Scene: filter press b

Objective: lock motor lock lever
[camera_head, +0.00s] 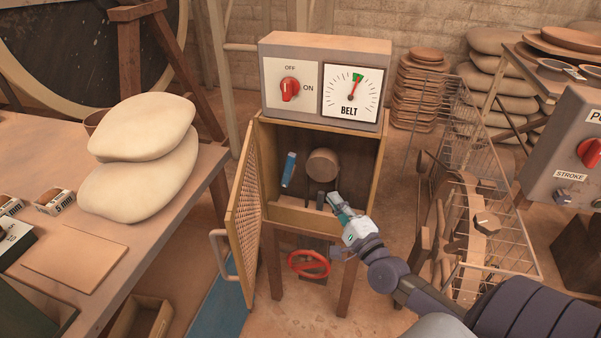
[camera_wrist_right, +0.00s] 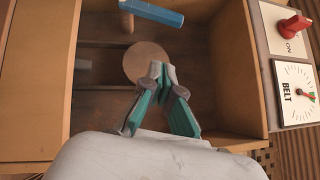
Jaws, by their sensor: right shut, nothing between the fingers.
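A blue lever (camera_head: 289,169) hangs tilted inside the open cabinet (camera_head: 378,165), on its left side. The lever also shows at the top of the right wrist view (camera_wrist_right: 152,12). I take it for the motor lock lever, though no label shows. My right gripper (camera_head: 335,199) is shut and empty at the cabinet's opening, lower and to the right of the lever and apart from it. In the right wrist view the closed fingertips (camera_wrist_right: 164,70) appear in front of a round wooden disc (camera_wrist_right: 146,55). My left gripper is not in view.
The mesh door (camera_head: 245,215) stands open on the left. A red handwheel (camera_head: 309,264) sits below the cabinet. Above is a box with a red switch (camera_head: 289,89) and a BELT dial (camera_head: 351,95). A wire rack (camera_head: 500,230) stands at right, a table (camera_head: 140,235) at left.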

